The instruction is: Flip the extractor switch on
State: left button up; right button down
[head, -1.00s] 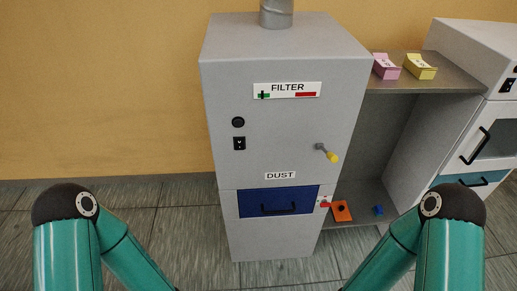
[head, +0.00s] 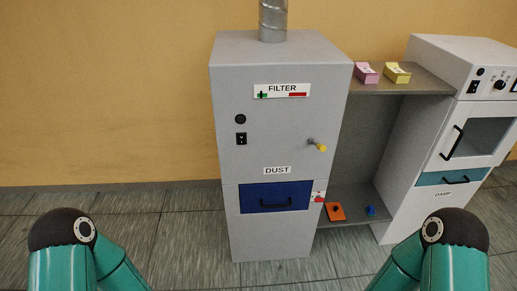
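The extractor is a tall grey cabinet (head: 285,150) in the middle of the head view, with a duct (head: 273,20) on top. A small black rocker switch (head: 241,139) is on the left of its front, below a round black knob (head: 240,119). The switch is too small to tell its position. A lever with a yellow tip (head: 321,147) sticks out at the right of the front. Both my arms show at the lower corners, apart from the cabinet. My grippers are out of the picture.
A blue drawer (head: 273,197) labelled DUST is low on the cabinet. A shelf unit (head: 425,84) to the right bears pink (head: 366,74) and yellow (head: 397,74) boxes. Orange (head: 336,212) and blue (head: 371,211) items sit on its lower shelf. Floor (head: 120,220) on the left is clear.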

aim_at(241, 137)
jog(key=k, duration=0.25)
jog(key=u, duration=0.2)
jog(key=i, duration=1.05)
jog(key=z, duration=1.1)
